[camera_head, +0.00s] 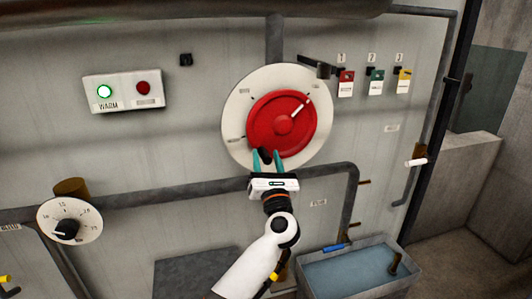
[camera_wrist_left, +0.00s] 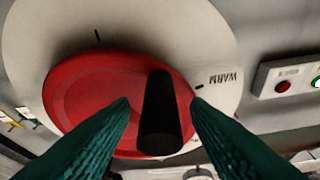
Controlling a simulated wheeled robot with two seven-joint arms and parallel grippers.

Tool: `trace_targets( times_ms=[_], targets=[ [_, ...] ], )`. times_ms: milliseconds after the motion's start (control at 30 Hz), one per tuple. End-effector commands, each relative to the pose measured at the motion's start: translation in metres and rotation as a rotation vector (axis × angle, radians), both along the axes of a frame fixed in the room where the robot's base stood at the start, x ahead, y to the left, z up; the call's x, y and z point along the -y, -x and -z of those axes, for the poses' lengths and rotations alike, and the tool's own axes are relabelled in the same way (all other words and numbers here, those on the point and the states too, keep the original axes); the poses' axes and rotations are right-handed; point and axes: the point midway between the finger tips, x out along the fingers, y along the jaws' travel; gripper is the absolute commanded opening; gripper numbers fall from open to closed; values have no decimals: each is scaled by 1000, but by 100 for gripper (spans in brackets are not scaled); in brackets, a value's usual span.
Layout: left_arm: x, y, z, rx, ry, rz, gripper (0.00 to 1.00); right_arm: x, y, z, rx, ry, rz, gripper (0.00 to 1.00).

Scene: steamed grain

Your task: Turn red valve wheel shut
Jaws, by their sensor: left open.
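The red valve wheel (camera_head: 284,123) sits on a round pale dial plate (camera_head: 236,98) on the wall panel. Its white pointer line points to the upper right. A black handle (camera_head: 264,156) sticks out near the wheel's lower left rim. My left gripper (camera_head: 266,160) is at that handle, coming from below. In the left wrist view the teal fingers of my left gripper (camera_wrist_left: 160,102) are open, one on each side of the black handle (camera_wrist_left: 159,115), with gaps showing. The red wheel (camera_wrist_left: 85,85) is behind them, beside a WARM mark. My right gripper is not in view.
A box (camera_head: 123,90) with a lit green lamp and a red button is at the upper left. Colored tags (camera_head: 376,82) hang at the right. A pipe (camera_head: 190,191) runs below the wheel. A small dial (camera_head: 70,220) and a water basin (camera_head: 350,272) are lower down.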

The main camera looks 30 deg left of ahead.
Motion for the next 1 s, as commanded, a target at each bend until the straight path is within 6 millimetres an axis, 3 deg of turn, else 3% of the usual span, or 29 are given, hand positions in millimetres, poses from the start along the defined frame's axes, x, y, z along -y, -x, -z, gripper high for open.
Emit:
trace_targets(
  times_ms=[400,667,1000],
  targets=[
    [-6,-6,-3,0,0,-1,43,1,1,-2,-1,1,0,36],
    [-6,-6,-3,0,0,0,1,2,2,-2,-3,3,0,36],
    [-6,-6,-6,-12,-10,-1,0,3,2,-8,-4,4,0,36]
  ],
)
